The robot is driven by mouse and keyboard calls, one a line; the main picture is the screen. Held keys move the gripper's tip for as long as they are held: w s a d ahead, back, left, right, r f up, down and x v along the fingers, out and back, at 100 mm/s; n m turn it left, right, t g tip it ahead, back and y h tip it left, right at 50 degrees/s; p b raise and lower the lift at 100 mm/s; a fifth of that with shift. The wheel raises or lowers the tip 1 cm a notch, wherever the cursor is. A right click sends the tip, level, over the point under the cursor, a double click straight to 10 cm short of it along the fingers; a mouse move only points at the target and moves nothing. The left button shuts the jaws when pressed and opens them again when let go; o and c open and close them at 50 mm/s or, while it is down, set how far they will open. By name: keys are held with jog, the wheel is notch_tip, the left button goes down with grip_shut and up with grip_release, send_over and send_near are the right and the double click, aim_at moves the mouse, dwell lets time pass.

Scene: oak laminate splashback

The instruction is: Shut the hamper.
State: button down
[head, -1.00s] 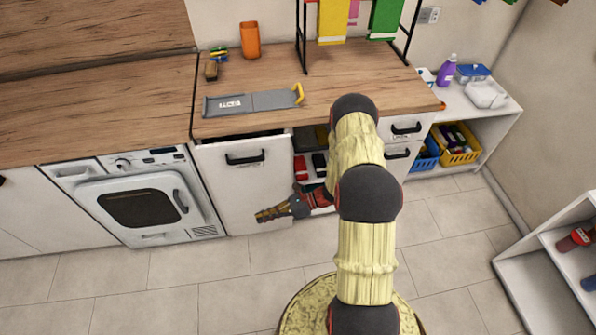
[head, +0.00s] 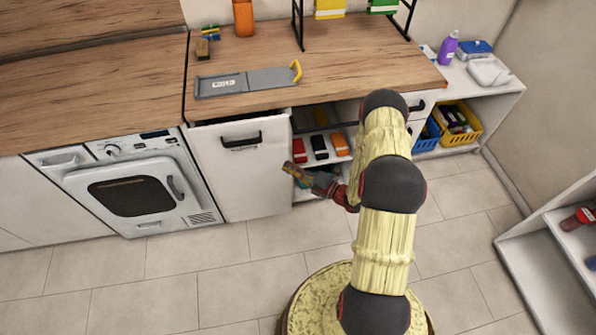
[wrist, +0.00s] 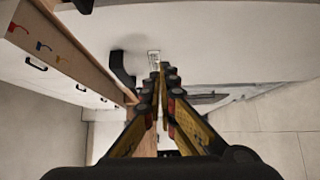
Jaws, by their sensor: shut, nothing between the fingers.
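The hamper is the white cabinet front (head: 238,180) between the washing machine and the open shelves. It stands pulled out, leaning forward, with a dark gap at its top under the worktop. A black bar handle (head: 240,140) and a small label are near its top edge. In the wrist view, a white panel (wrist: 215,40) fills the top, with a black handle (wrist: 122,68) left of the fingers. My gripper (head: 287,167) is shut and empty, near the front's right edge. I cannot tell whether it touches. It also shows in the wrist view (wrist: 161,70).
The washing machine (head: 135,190) stands left of the hamper. Open shelves (head: 305,187) with small boxes are to its right. A grey board (head: 248,80) with a yellow handle lies on the worktop (head: 120,85). Floor in front is clear; a low white shelf (head: 540,250) stands at right.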

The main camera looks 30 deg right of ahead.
aim_at(280, 145)
jog(key=shift+w+a+b, duration=0.25)
jog(key=shift+w+b, duration=0.4)
jog(key=shift+w, duration=1.35)
jog(key=shift+w+a+b, duration=0.2)
jog(key=shift+w+b, duration=0.45)
jog(key=shift+w, duration=1.3)
jog(key=w, duration=0.1)
jog(key=w+d, duration=0.1)
jog(key=w, duration=0.2)
jog(key=shift+w+d, duration=0.3)
jog(key=shift+w, duration=0.05)
jog(key=shift+w+r, duration=0.1)
